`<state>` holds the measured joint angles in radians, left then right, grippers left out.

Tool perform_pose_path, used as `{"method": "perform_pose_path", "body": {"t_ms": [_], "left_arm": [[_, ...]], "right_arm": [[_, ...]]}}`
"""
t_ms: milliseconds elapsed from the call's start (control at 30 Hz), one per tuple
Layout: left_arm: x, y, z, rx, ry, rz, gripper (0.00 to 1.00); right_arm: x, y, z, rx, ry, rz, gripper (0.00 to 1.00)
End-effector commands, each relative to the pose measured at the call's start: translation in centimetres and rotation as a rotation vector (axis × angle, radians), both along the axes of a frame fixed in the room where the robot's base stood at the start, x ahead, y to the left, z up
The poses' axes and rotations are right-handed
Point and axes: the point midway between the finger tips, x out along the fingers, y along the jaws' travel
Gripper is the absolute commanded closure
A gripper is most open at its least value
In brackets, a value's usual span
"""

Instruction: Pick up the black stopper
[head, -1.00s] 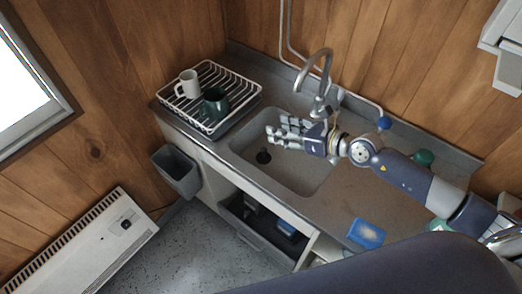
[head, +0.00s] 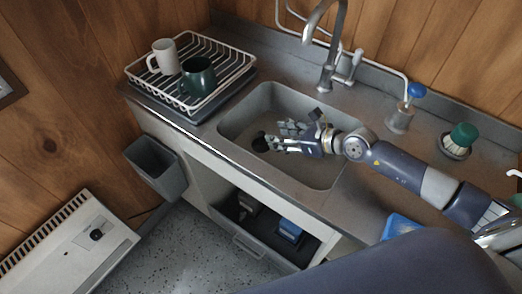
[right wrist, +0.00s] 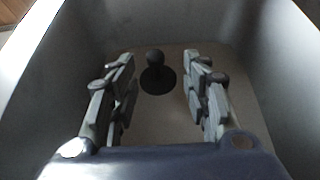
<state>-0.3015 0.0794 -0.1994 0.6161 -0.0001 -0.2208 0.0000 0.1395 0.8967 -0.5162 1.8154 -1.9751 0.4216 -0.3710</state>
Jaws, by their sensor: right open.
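The black stopper (head: 260,143) sits on the floor of the grey sink (head: 232,128), towards its left side in the head view. In the right wrist view the stopper (right wrist: 157,74) stands upright, with a round knob on a flat disc. My right gripper (head: 277,138) is open and empty inside the sink, just right of the stopper in the head view. In the right wrist view its fingers (right wrist: 158,75) are spread to either side, with the stopper ahead between them and apart from both. My left gripper is not in view.
A white dish rack (head: 226,52) with a white mug (head: 163,57) and a dark green mug (head: 198,76) stands left of the sink. The tap (head: 328,70) rises behind it. A green-topped brush (head: 461,137) and blue sponge (head: 400,226) lie right. Sink walls surround the gripper.

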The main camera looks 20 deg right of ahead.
Motion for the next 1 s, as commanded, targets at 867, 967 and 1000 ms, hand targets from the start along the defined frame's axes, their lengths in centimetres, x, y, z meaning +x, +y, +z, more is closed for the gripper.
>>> {"method": "perform_pose_path", "body": {"t_ms": [867, 967, 1000], "left_arm": [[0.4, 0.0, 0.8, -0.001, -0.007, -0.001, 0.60], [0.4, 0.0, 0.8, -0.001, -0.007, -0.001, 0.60], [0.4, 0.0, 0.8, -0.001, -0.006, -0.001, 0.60]], "right_arm": [[4.9, 4.6, -3.6, 0.000, -0.001, -0.001, 0.56], [4.8, 4.6, -3.6, 0.001, -0.001, 0.000, 0.56], [4.8, 4.6, -3.6, 0.001, -0.001, 0.000, 0.63]]}}
